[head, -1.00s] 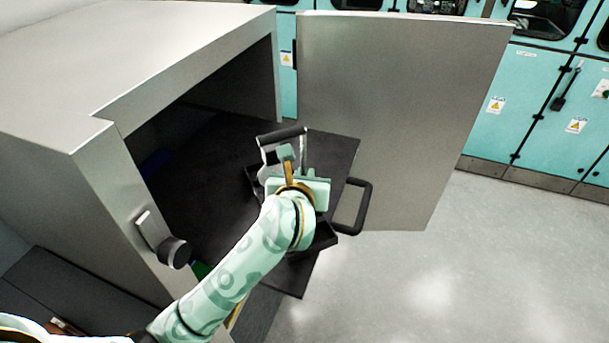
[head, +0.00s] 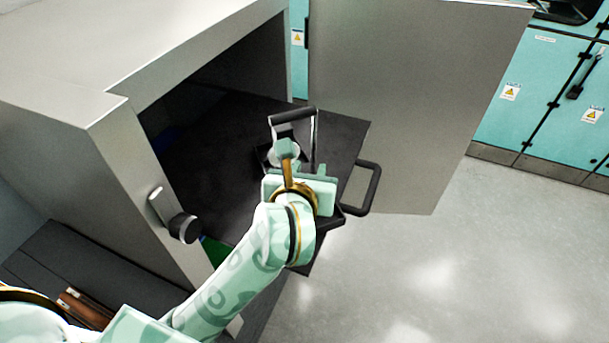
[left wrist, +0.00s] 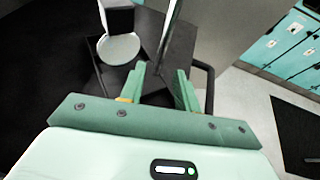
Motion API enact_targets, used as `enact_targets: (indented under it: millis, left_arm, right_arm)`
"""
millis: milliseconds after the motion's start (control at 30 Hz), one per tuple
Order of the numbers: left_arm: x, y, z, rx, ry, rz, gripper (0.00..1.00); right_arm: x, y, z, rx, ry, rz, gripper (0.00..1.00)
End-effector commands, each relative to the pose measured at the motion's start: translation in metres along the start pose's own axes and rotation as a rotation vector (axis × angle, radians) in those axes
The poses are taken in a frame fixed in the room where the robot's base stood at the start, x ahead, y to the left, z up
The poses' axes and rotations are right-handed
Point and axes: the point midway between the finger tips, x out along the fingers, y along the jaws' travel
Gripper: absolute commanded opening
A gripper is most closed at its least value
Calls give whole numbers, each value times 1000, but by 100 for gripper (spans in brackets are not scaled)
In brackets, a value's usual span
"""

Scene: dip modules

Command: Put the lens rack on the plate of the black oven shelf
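The lens rack (head: 292,116) is a black tray with silver posts, a black top handle and a pale round lens. It appears to rest upright on the plate of the black oven shelf (head: 345,135), at its pulled-out part. In the left wrist view the lens (left wrist: 119,48) and one post show just beyond my fingers. My left gripper (head: 286,150) is over the near side of the rack. Its two fingers (left wrist: 160,82) are apart with nothing visibly clamped between them. My gripper and arm hide much of the tray in the head view. My right gripper is not in view.
The grey oven (head: 70,50) stands open at left, with a knob (head: 184,228) on its front. Its open door (head: 400,100) with a black handle (head: 374,188) stands right of the shelf. Teal cabinets (head: 530,105) line the back. The floor (head: 450,270) at right is clear.

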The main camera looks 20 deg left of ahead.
Motion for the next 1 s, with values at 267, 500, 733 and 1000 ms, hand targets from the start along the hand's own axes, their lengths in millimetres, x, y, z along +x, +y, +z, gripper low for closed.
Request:
enact_targets:
  millis: [267, 500, 733, 1000]
  left_arm:
    - [-39, 0, 0, -1, 1, 0, 32]
    - [-42, 0, 0, -1, 0, 1, 32]
    - [-42, 0, 0, -1, 0, 1, 32]
    - [-41, 0, 0, -1, 0, 1, 32]
  right_arm:
    - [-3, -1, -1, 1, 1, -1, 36]
    - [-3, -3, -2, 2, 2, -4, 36]
    - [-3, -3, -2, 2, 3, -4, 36]
    - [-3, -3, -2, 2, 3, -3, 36]
